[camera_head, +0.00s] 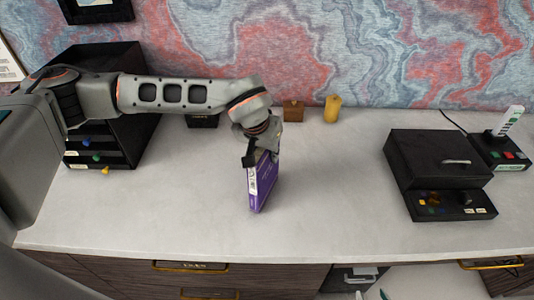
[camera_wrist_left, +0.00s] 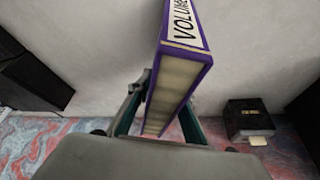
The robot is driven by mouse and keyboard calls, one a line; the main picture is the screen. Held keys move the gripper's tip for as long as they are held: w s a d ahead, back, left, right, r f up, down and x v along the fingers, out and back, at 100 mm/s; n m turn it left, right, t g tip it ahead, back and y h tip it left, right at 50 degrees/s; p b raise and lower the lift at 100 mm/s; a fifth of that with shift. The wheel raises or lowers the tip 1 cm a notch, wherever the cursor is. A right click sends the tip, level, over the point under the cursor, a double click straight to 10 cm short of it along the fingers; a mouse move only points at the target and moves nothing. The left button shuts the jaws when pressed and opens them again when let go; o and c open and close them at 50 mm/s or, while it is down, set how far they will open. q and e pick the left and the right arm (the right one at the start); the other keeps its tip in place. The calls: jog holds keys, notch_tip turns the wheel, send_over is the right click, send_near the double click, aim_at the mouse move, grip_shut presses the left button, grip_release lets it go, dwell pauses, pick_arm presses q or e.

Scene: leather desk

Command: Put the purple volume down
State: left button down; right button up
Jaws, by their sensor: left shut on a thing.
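The purple volume (camera_head: 263,184) is a thick book with a white label on its spine, upright near the middle of the desk. My left gripper (camera_head: 259,156) is shut on its upper part from above. In the left wrist view the purple volume (camera_wrist_left: 181,60) shows its pale page edges and the label "VOLUME", between the two fingers of my left gripper (camera_wrist_left: 158,118). I cannot tell whether its lower end touches the desk. My right gripper is not in view.
The light desk top (camera_head: 330,200) is clear around the book. A black drawer unit (camera_head: 110,95) stands at the left. A black box with a handle (camera_head: 437,165) stands at the right. A yellow candle-like object (camera_head: 332,109) and a small brown box (camera_head: 293,111) stand by the wall.

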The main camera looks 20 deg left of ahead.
pick_arm(q)
jog(key=shift+f, duration=0.3)
jog(key=c, duration=1.8)
grip_release()
